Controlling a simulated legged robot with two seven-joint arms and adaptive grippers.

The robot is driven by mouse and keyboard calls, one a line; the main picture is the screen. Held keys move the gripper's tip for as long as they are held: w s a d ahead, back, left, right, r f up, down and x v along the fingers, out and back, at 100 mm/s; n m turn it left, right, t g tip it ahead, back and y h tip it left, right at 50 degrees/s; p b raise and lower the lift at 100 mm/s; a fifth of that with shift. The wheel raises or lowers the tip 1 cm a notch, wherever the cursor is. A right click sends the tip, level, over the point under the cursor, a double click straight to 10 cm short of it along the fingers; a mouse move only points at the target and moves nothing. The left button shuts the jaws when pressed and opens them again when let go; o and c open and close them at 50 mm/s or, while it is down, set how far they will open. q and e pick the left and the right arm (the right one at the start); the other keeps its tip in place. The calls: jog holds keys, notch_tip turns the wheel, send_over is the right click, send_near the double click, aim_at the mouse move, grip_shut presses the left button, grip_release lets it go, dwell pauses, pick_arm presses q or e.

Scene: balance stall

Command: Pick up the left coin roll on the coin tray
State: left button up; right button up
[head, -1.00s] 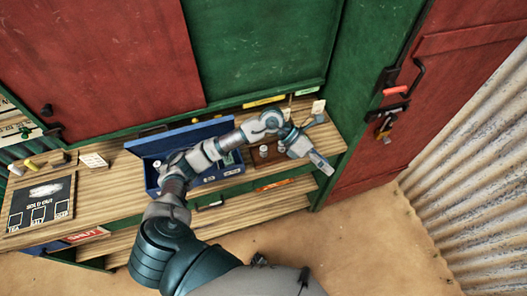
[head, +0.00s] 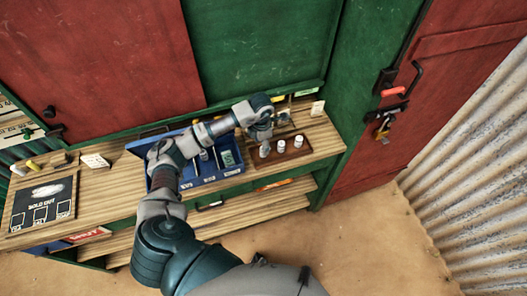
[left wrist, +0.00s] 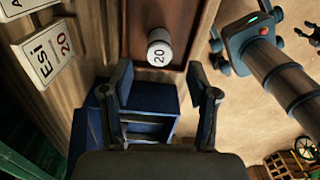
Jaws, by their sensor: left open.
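The brown coin tray (head: 309,148) lies on the right part of the counter with three white coin rolls standing on it. The left coin roll (head: 264,151) is just below my left gripper (head: 262,138), which points down over the tray's left end. In the left wrist view my left gripper (left wrist: 159,75) is open and empty. One upright coin roll (left wrist: 158,50) marked 20 shows just past its fingertips, roughly centred between them. The middle coin roll (head: 281,146) and right coin roll (head: 298,141) stand to the right, clear of the gripper.
A blue cash box (head: 215,178) with an open lid stands left of the tray, under my left arm. Small cards (head: 317,108) stand behind the tray. A sold-out board (head: 42,202) lies at far left. The green shutter (head: 255,50) rises behind the counter.

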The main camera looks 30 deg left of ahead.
pick_arm(q)
jog(key=f, duration=0.4)
jog(key=f+p, duration=0.1)
jog(key=f, duration=0.1)
jog(key=shift+w+d, duration=0.1)
jog(key=shift+w, duration=0.25)
grip_shut()
